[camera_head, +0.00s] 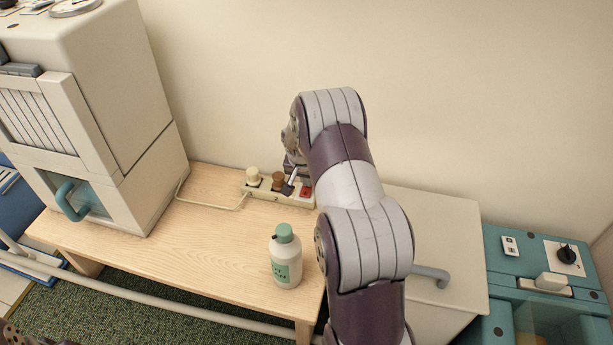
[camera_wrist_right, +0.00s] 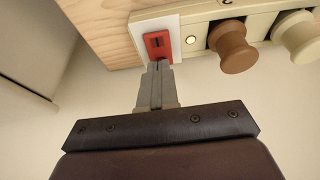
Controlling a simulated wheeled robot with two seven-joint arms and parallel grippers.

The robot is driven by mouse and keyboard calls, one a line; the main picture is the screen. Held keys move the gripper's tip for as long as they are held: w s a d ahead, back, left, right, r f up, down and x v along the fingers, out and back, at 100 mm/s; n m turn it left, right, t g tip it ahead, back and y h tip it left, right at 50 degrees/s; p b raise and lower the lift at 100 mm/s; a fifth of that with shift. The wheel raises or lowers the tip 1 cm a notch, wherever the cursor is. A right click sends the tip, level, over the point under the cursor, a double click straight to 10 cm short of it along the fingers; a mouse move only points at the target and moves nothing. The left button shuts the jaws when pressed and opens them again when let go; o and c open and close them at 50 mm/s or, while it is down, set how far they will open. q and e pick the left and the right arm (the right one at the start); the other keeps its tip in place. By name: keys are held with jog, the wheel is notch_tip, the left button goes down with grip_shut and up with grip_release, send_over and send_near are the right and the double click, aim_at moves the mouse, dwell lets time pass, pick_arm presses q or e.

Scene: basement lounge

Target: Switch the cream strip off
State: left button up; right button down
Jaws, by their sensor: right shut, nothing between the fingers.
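The cream strip (camera_head: 265,196) lies at the back of the wooden table, near its right end. A pale plug (camera_head: 253,175) and a brown plug (camera_head: 279,181) sit in it. Its red switch (camera_head: 306,191) is at the right end and also shows in the right wrist view (camera_wrist_right: 157,41), set in a white plate. My right gripper (camera_wrist_right: 158,66) is shut and empty, its fingertips at the lower edge of the red switch. I cannot tell whether they touch. A small round pale light (camera_wrist_right: 191,40) sits beside the switch. My left gripper is not in view.
The wooden table (camera_head: 215,215) carries a white bottle with a green cap (camera_head: 286,262) in front of the strip. A large cream machine (camera_head: 110,110) stands at the left. A cable runs from the strip towards it. A teal unit (camera_head: 505,262) stands at the right.

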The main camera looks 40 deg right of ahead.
jog(key=shift+f, duration=0.4)
jog(key=shift+w+d+f, duration=0.1)
dwell(0.3)
jog(key=shift+s+a+b, duration=0.3)
jog(key=shift+s+a, duration=0.25)
jog(key=shift+a, duration=0.1)
jog(key=r+p, duration=0.5)
jog(key=shift+s+a+r, duration=0.15)
jog(key=shift+a+r, duration=0.05)
jog(key=shift+r, duration=0.1)
notch_tip(320, 180, up, 8)
jog(key=p, duration=0.4)
send_over(306, 195)
jog(key=s+a, duration=0.2)
jog(key=a, duration=0.1)
jog(key=shift+d+f, duration=0.1)
jog(key=shift+d, duration=0.1)
jog(key=shift+w, duration=0.1)
